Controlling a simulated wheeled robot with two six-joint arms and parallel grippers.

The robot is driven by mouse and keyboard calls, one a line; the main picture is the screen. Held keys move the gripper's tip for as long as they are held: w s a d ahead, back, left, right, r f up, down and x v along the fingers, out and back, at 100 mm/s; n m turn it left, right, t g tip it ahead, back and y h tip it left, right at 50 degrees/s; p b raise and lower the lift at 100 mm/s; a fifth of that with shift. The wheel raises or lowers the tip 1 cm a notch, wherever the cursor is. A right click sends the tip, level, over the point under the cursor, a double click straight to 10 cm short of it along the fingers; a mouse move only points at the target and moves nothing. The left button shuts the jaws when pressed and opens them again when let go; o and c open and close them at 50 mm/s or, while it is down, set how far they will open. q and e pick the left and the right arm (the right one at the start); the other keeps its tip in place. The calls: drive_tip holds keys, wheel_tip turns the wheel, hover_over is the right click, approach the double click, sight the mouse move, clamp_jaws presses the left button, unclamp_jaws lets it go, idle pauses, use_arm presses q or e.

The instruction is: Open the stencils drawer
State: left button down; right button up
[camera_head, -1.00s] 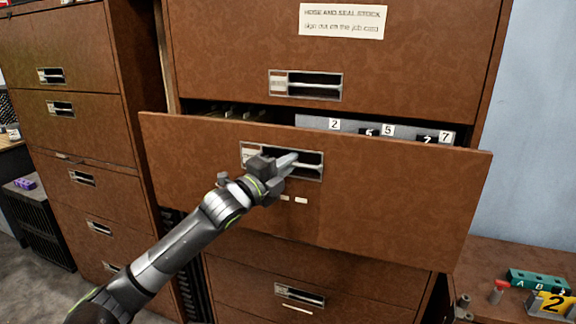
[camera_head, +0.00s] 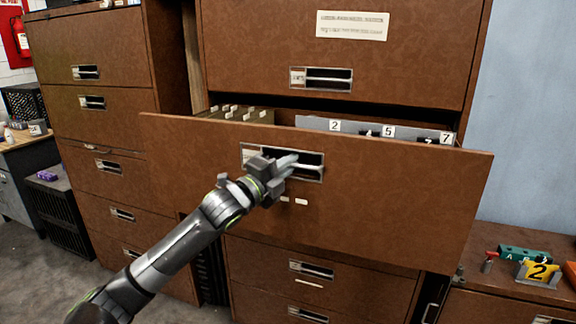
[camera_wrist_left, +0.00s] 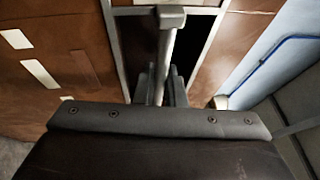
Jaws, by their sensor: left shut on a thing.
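The stencils drawer (camera_head: 400,195) is a wide brown drawer front in the middle of the head view, pulled out from its cabinet. Grey stencil plates with numbers (camera_head: 372,129) and a row of tabbed folders (camera_head: 240,114) show inside it. My left gripper (camera_head: 290,165) is at the drawer's recessed handle and shut on it. In the left wrist view the handle bar (camera_wrist_left: 166,55) runs between the fingers of the left gripper (camera_wrist_left: 160,88). My right gripper is not in view.
A closed drawer with a paper label (camera_head: 352,25) is above, and closed drawers (camera_head: 310,268) are below. Another brown cabinet (camera_head: 95,50) stands left. A low brown cabinet at right (camera_head: 500,280) carries a yellow number 2 block (camera_head: 538,272) and green letter blocks.

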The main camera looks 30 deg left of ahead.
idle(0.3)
use_arm(q)
drive_tip(key=c, duration=1.8)
unclamp_jaws()
drive_tip(key=p+v, duration=0.4)
drive_tip(key=v, duration=1.3)
drive_tip(key=shift+s+a, duration=0.1)
